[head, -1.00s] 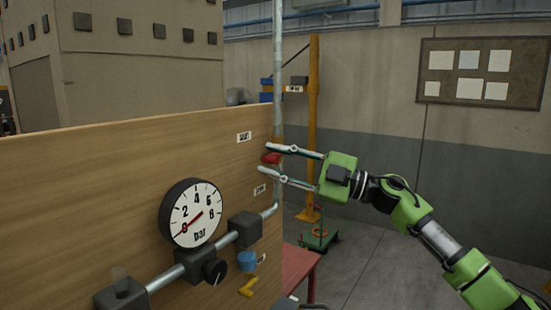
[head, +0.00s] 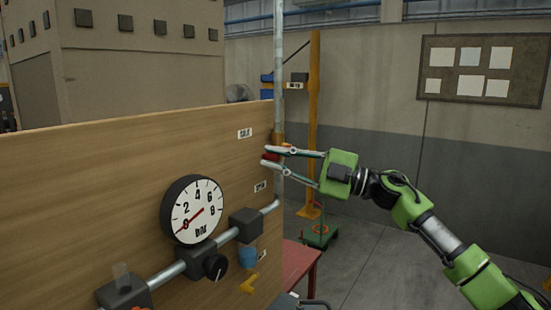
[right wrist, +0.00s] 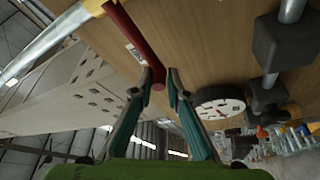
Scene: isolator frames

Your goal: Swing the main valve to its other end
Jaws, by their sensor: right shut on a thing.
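The main valve is on the vertical metal pipe at the right edge of the wooden panel, with a brass-coloured body (head: 277,138) and a red lever handle (head: 270,157). In the right wrist view the red handle (right wrist: 136,38) runs from the brass body at the top down between my fingertips. My right gripper (head: 267,155) reaches in from the right and is shut on the handle near its free end; its fingers also show in the right wrist view (right wrist: 158,76). Most of the handle is hidden by the fingers in the head view. My left gripper is not in view.
The wooden panel (head: 100,170) carries a round pressure gauge (head: 192,209) and a lower pipe with dark blocks. A blue knob (head: 248,257) and a yellow lever (head: 249,284) sit below. A yellow post (head: 314,120) stands behind. The floor to the right is clear.

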